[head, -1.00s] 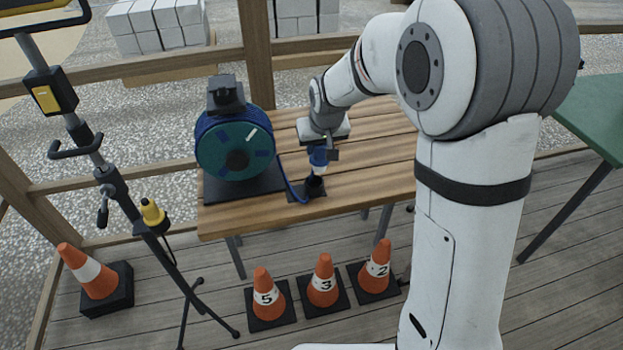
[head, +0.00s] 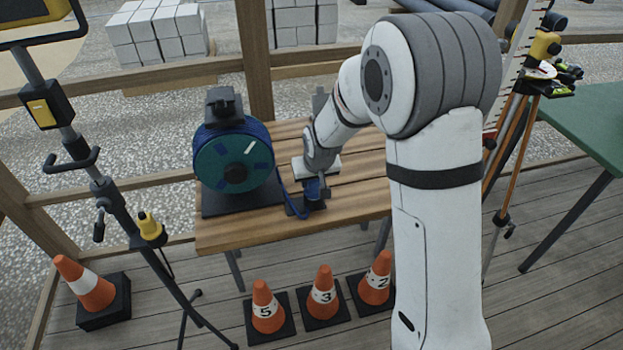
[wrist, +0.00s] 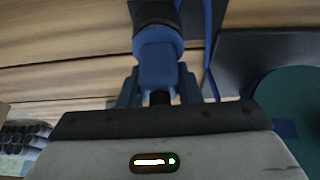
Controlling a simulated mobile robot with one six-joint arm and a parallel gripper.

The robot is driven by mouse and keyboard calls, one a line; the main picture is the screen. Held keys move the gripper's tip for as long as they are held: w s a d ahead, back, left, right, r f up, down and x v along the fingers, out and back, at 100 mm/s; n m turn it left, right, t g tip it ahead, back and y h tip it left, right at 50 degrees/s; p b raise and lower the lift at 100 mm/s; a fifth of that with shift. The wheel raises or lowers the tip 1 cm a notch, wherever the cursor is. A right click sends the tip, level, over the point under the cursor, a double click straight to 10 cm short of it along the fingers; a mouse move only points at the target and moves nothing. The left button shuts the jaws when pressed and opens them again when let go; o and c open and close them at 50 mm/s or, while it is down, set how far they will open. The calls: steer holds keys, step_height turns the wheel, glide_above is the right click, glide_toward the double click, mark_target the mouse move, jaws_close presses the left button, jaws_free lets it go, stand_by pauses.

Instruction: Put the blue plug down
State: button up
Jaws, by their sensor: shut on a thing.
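The blue plug (wrist: 158,60) is between the two fingers of my gripper (wrist: 158,84) in the wrist view. A dark round part (wrist: 154,12) meets the plug's far end; I cannot tell whether the plug is seated in it. In the head view the plug (head: 312,188) shows partly below my gripper (head: 316,178), low over the wooden table. A dark base (head: 296,211) lies under it at the table's front part. My gripper is shut on the plug and hides much of it.
A cable reel (head: 236,165) stands on the wooden table (head: 355,170) left of my gripper, with a blue cable running to the plug area. Several cones (head: 268,308) stand on the floor in front. A light stand (head: 107,190) is at left, a tripod (head: 507,130) at right.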

steer(key=shift+f+b, duration=0.3)
steer(key=shift+b, duration=0.05)
steer(key=o, duration=1.1)
steer(key=shift+r, duration=0.2)
steer(key=shift+r+p, duration=0.25)
steer(key=shift+p, duration=0.2)
steer(key=v, duration=1)
steer(key=s+d+r+m+g, duration=0.1)
steer(key=s+d+r, duration=0.1)
steer(key=s+d, duration=0.5)
steer(key=s+d+r+m+h, duration=0.1)
steer(key=s+d, duration=0.7)
steer(key=s, duration=0.8)
step_height(320, 180, up, 2)
steer(key=shift+s+d+r+m+g, duration=0.2)
steer(key=shift+s+m+g, duration=0.2)
steer(key=shift+m, duration=0.2)
